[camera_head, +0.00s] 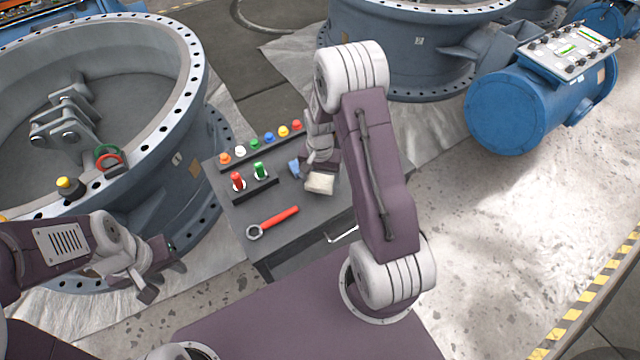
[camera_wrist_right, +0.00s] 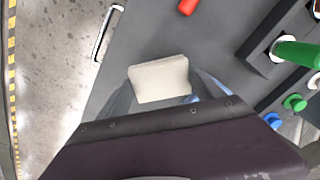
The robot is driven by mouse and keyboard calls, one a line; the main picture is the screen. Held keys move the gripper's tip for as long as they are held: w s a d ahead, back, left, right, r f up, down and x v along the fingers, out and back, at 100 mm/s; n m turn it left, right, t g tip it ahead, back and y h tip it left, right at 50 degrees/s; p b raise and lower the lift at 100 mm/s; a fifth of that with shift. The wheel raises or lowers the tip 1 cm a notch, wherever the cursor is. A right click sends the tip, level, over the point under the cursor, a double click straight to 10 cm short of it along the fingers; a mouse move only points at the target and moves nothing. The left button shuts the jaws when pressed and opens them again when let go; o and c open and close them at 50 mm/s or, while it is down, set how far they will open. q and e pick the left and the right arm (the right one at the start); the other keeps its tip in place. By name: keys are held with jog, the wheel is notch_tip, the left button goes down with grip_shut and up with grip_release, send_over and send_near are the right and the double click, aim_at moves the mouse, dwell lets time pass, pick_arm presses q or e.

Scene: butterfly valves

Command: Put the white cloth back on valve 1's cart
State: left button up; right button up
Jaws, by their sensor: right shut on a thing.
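The white cloth (camera_head: 320,183) is a small folded off-white pad at the right side of the dark grey cart top (camera_head: 262,208). My right gripper (camera_head: 312,174) is shut on it from above, and the cloth also shows between the fingers in the right wrist view (camera_wrist_right: 160,80). The cloth is over the cart top; whether it touches the surface I cannot tell. My left gripper (camera_head: 160,272) hangs at the lower left, away from the cart beside the large grey valve body (camera_head: 185,160). Its fingers look apart and empty.
On the cart are a red wrench (camera_head: 272,222), a holder with a red tool (camera_head: 238,181) and a green tool (camera_head: 259,170), a rack of coloured knobs (camera_head: 262,142), and a blue item (camera_head: 294,168) close to my right gripper. The cart's front right top is clear.

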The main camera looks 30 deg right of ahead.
aim_at(320, 181)
notch_tip(320, 181, down, 2)
jog(key=shift+f, duration=0.4)
jog(key=o, duration=1.3)
jog(key=shift+f, duration=0.15)
